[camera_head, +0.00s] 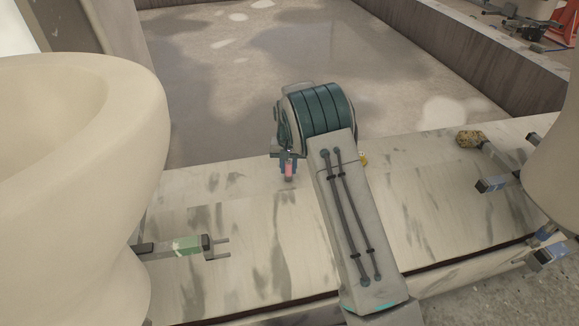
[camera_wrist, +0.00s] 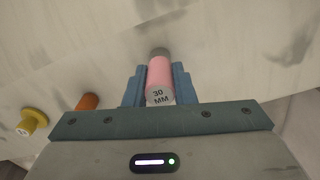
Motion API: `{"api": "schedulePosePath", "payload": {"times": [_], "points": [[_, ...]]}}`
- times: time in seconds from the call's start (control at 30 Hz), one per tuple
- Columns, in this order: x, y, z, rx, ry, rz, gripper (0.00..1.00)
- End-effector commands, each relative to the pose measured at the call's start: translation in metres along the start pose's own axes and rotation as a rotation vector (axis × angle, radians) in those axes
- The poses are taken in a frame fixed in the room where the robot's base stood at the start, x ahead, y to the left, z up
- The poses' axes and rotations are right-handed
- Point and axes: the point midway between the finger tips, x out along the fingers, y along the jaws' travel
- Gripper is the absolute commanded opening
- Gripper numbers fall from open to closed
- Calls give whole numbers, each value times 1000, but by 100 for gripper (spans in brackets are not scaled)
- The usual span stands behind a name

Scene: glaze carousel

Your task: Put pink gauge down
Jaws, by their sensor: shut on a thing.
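The pink gauge (camera_wrist: 160,78) is a small cylinder with a grey end face marked "30 MM" in the wrist view. My gripper (camera_wrist: 160,86) is shut on it, with a blue finger on each side. In the head view the pink gauge (camera_head: 288,170) shows small below my gripper (camera_head: 288,167), over the pale marble surface (camera_head: 245,215). I cannot tell whether its lower end touches the surface.
A yellow spool-shaped piece (camera_wrist: 33,122) and an orange piece (camera_wrist: 88,102) are at the left in the wrist view. A green-and-grey fixture (camera_head: 187,245) stands left, and a speckled sponge-like lump (camera_head: 469,139) lies right. Large cream round forms flank the slab.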

Motion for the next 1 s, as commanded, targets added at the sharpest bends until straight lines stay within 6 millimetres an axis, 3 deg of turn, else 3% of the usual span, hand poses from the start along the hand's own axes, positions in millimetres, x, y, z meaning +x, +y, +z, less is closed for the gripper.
{"api": "schedulePosePath", "payload": {"times": [0.03, 0.1, 0.47, 1.0], "points": [[1, 0, 0, 0, 0, 0, 29], [1, 0, 0, 0, -1, 0, 45], [-6, 0, 0, 0, 0, 0, 45], [-107, 0, 0, 0, 1, -1, 45]]}}
